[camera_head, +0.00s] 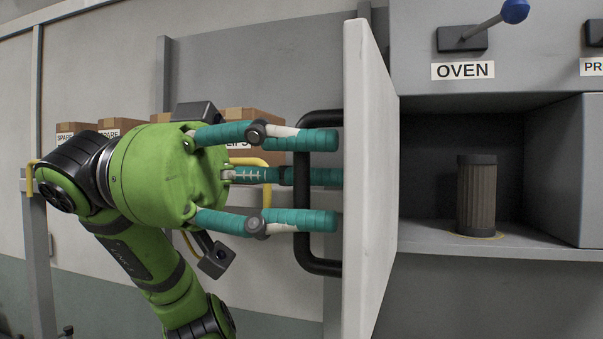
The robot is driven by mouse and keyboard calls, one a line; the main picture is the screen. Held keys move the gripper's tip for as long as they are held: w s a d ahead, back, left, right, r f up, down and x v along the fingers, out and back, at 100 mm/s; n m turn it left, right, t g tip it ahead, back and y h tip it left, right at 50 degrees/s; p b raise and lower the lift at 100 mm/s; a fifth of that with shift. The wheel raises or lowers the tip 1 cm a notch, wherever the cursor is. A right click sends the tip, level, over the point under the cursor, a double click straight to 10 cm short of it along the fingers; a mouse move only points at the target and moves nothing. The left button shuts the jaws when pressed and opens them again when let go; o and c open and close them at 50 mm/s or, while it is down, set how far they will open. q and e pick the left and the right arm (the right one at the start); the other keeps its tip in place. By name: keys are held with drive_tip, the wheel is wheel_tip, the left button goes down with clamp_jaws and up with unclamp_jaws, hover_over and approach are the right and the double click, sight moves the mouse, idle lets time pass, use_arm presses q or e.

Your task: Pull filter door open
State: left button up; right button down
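The filter door (368,190) is a pale panel that stands swung open, seen nearly edge-on. Its black loop handle (318,267) is on the panel's left face. My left gripper (322,178), a green hand with teal fingers, is at the handle. The fingers are straight and overlap the handle, with their tips close to the panel. I cannot tell whether they press on the bar. Behind the door, a brown ribbed filter with dark ends (477,195) stands upright in the open compartment. My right gripper is not in view.
A panel labelled OVEN (462,70) with a blue-knobbed lever (514,11) is above the compartment. A grey block (570,170) borders the compartment on the right. Cardboard boxes (78,128) stand behind my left arm.

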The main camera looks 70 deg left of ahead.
use_arm(q)
drive_tip(key=v, duration=1.2)
idle(0.6)
